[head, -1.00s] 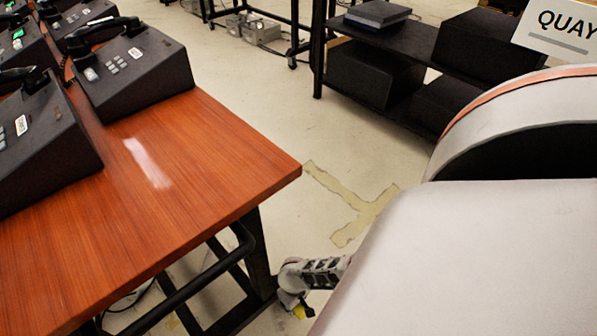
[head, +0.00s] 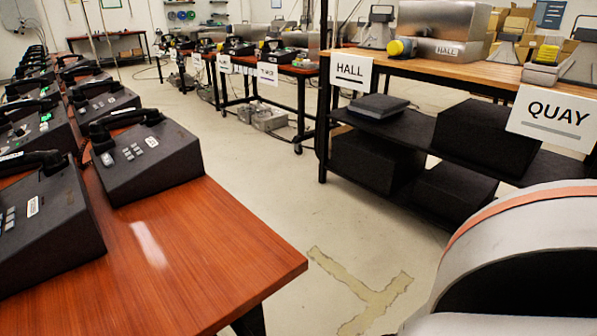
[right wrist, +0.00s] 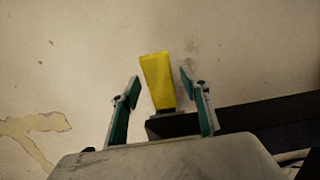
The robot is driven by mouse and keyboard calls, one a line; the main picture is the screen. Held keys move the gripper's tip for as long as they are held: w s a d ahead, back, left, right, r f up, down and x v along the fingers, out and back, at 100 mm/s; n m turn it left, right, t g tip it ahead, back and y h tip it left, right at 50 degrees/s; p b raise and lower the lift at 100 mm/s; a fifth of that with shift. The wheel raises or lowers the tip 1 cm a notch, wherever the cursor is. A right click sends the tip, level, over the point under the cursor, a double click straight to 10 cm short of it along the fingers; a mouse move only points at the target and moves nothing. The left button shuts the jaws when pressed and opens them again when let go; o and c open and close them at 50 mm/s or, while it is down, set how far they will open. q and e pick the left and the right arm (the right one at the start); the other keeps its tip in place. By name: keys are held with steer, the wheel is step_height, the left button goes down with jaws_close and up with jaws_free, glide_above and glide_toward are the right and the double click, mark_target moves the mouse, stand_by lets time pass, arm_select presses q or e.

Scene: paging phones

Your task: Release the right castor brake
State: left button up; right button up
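A yellow brake lever (right wrist: 157,80) stands out from the end of a dark bar (right wrist: 245,116) near the floor in the right wrist view. My right gripper (right wrist: 161,83) is open, with its two green-lined fingers on either side of the lever in the picture. Gaps show between the lever and both fingers, so it is not gripped. The castor wheel itself cannot be made out. In the head view, the red-brown table (head: 230,262) stands at left; its lower frame is mostly out of frame. My left gripper is in neither view.
Black desk phones (head: 150,160) line the table. A black shelf unit (head: 425,127) with a wooden top, marked HALL and QUAY, stands at right. Pale floor (head: 270,190) lies clear between them. My own white arm fills the lower right.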

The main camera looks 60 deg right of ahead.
steer(key=shift+w+r, duration=0.1)
steer(key=shift+r, duration=0.1)
step_height(320, 180, up, 12)
steer(key=w, duration=0.1)
steer(key=shift+d+f, duration=0.2)
stand_by(0.5)
steer(key=shift+w, duration=0.1)
stand_by(0.4)
